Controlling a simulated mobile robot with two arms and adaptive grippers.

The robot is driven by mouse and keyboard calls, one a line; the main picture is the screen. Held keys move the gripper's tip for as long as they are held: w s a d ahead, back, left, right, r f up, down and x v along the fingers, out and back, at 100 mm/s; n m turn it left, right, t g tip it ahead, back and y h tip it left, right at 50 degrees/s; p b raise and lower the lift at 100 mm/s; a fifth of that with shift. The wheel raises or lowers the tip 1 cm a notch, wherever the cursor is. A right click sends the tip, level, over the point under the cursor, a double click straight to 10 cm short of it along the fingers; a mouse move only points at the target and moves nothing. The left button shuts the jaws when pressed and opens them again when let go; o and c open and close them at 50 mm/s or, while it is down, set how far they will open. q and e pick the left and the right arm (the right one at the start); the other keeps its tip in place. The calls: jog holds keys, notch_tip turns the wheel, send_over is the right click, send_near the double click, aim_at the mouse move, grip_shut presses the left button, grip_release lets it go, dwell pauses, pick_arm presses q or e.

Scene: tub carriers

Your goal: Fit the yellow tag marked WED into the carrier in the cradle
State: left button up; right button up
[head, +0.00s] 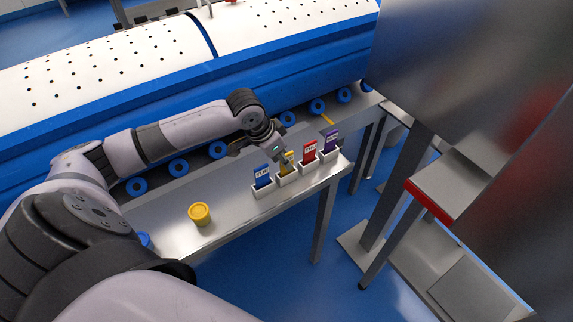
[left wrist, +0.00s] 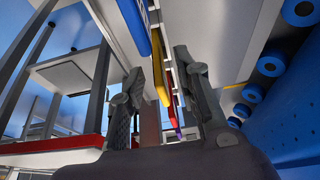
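The yellow tag (head: 289,157) stands in a white holder (head: 288,180) on the metal bench, between a blue tag and a red tag. My left gripper partly covers it, and I cannot read its lettering. My left gripper (head: 277,156) is at the yellow tag. In the left wrist view the fingers of my left gripper (left wrist: 160,68) are spread, with the yellow tag (left wrist: 160,72) between them and a gap showing beside it. My right gripper is not in view. I cannot make out a carrier in a cradle.
A blue tag (head: 263,174), a red tag (head: 309,151) and a purple tag (head: 330,141) stand close by in holders. Blue rollers (head: 179,167) line the back, below a large blue-and-white machine (head: 120,82).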

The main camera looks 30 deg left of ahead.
aim_at(293, 172)
pick_arm(q)
jog(key=shift+x, duration=1.9)
jog(key=shift+c, duration=0.6)
grip_shut()
